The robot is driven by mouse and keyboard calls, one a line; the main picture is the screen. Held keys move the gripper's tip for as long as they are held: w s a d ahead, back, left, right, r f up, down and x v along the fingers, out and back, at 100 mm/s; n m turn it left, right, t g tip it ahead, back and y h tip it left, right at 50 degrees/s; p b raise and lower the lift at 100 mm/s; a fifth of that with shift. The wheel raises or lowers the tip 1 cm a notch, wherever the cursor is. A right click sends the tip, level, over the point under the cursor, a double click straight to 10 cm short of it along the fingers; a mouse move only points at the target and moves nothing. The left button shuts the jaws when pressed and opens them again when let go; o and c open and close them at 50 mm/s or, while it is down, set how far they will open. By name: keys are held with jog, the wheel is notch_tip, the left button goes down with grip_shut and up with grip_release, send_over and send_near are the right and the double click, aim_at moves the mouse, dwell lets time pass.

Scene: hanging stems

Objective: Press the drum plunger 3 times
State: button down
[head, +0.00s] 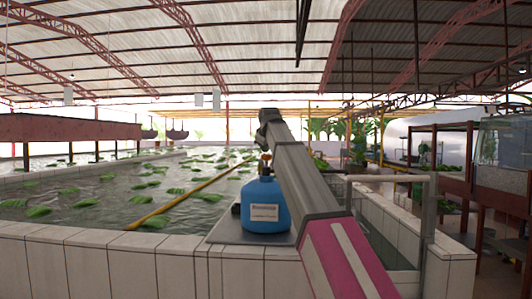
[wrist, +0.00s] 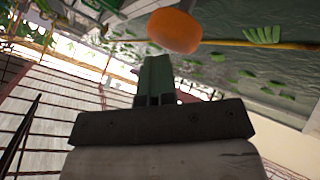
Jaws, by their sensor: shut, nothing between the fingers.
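The blue drum (head: 265,206) stands upright on a grey plate (head: 225,232) by the pool's tiled wall, with a white label on its front. Its plunger has an orange knob (head: 266,157) at the top. In the wrist view the orange knob (wrist: 174,31) is just beyond the fingertips. My gripper (wrist: 156,60) is shut and empty, its greenish fingers close to the knob. I cannot tell if they touch it. In the head view my arm comes from the lower right and ends above the drum, covering part of its right side.
The pool (head: 110,195) with floating green plants lies behind and left of the drum. A yellow pipe (head: 190,190) crosses the water. The tiled wall (head: 110,262) runs along the front. A grey metal frame (head: 428,215) stands to the right of the arm.

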jog(key=shift+f, duration=0.7)
dwell(0.6)
jog(key=shift+r, duration=0.1)
jog(key=shift+r, duration=1.35)
notch_tip(320, 180, up, 6)
jog(key=shift+r, duration=0.15)
dwell(2.6)
jog(key=shift+f, duration=3.15)
